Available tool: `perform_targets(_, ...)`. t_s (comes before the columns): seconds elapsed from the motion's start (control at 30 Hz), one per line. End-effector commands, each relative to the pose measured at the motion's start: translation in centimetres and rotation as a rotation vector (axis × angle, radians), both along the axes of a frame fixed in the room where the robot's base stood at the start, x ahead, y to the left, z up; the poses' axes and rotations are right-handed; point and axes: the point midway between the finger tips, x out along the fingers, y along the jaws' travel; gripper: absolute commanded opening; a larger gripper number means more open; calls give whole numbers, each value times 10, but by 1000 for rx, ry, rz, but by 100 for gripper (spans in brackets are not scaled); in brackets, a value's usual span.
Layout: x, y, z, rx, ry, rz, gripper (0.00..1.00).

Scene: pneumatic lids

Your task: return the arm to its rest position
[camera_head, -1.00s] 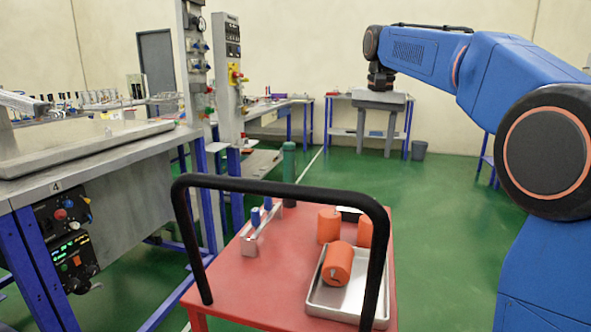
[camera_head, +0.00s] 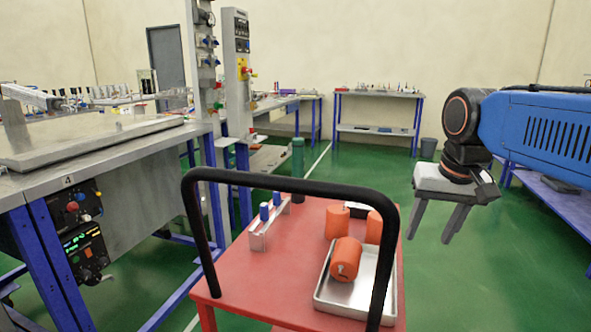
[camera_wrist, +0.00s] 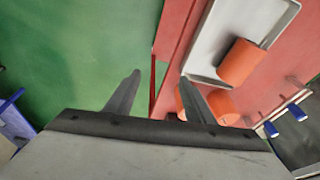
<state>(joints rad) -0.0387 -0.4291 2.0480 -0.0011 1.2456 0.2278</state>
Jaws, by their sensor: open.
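My blue arm (camera_head: 545,125) reaches in from the right edge of the head view. My gripper (camera_head: 432,236) hangs from it with the fingers pointing down, to the right of the red cart and above the green floor. Its two fingers are apart with nothing between them. In the wrist view my gripper (camera_wrist: 160,82) is also open and empty, over the edge between the floor and the cart.
The red cart (camera_head: 250,290) has a black handle (camera_head: 285,178). It carries a metal tray (camera_head: 335,300), several orange cylinders (camera_head: 346,258) and a rack with blue-topped pieces (camera_head: 265,225). A steel workbench (camera_head: 110,155) stands left. Green floor (camera_head: 460,280) is clear right of the cart.

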Motion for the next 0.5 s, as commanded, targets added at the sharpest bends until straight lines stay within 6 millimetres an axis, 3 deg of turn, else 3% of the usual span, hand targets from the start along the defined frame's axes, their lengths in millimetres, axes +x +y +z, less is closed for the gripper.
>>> perform_targets(0.1, -30, -4, -26, -11, -25, 31, 49)
perform_targets(0.5, -115, -12, -121, -56, -109, 141, 49)
